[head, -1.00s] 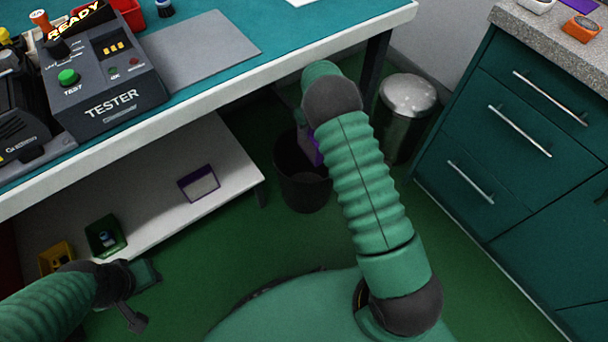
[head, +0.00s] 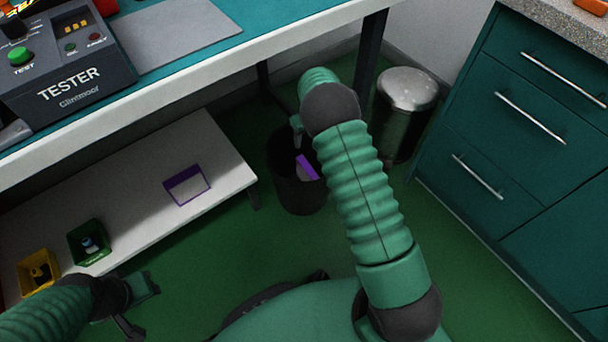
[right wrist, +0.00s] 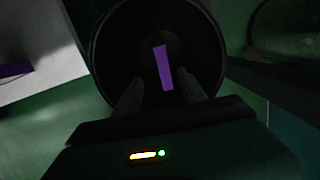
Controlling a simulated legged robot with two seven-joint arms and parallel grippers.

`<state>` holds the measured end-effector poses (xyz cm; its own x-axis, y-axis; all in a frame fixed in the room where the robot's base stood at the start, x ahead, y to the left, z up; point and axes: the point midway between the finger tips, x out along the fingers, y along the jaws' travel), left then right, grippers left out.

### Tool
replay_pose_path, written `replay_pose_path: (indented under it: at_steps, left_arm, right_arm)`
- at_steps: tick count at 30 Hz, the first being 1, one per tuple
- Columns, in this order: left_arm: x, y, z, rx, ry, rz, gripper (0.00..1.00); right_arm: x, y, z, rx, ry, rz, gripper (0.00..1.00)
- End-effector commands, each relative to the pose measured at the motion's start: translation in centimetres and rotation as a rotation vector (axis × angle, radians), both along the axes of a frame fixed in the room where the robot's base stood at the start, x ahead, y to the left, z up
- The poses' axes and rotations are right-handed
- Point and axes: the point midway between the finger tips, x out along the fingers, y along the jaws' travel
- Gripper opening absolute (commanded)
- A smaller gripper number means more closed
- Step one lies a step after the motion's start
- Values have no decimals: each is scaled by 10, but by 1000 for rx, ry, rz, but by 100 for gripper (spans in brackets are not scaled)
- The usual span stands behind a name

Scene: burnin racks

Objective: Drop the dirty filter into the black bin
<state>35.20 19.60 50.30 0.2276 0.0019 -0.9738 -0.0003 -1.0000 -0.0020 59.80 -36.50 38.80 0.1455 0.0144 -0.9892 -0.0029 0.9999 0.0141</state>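The black bin (head: 283,180) stands on the green floor below the bench's right end. The dirty filter, with a purple edge (head: 308,168), shows inside the bin's mouth, partly hidden by my right arm. In the right wrist view, the filter's purple strip (right wrist: 163,68) lies within the dark round bin (right wrist: 101,50), beyond my right gripper (right wrist: 158,84). The two fingers are spread, with the strip seen between them and apart from them. In the head view the right gripper is mostly hidden behind its arm. My left gripper (head: 143,287) is low at the left; its fingers are unclear.
A metal bin (head: 408,90) stands right of the black bin, beside teal drawers (head: 500,125). A low white shelf (head: 150,155) holds a purple-edged piece (head: 187,185), a green box (head: 88,242) and a yellow box (head: 38,270). The tester (head: 65,75) sits on the bench.

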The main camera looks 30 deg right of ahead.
Motion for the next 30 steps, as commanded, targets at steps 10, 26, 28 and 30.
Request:
replay_pose_path:
  at_steps: [10, 26, 28, 30]
  left_arm:
    - [0, 0, 2, 0, 0, 0, 33]
    - [0, 0, 47, 0, 0, 0, 33]
    - [0, 0, 45, 0, 0, 0, 33]
    - [0, 0, 45, 0, 0, 0, 33]
  right_arm:
    - [0, 0, 3, 0, 1, 0, 52]
    - [-11, 0, 74, -1, 1, 0, 52]
    - [-10, 0, 73, -1, 2, 0, 52]
    - [-10, 0, 73, -1, 1, 0, 52]
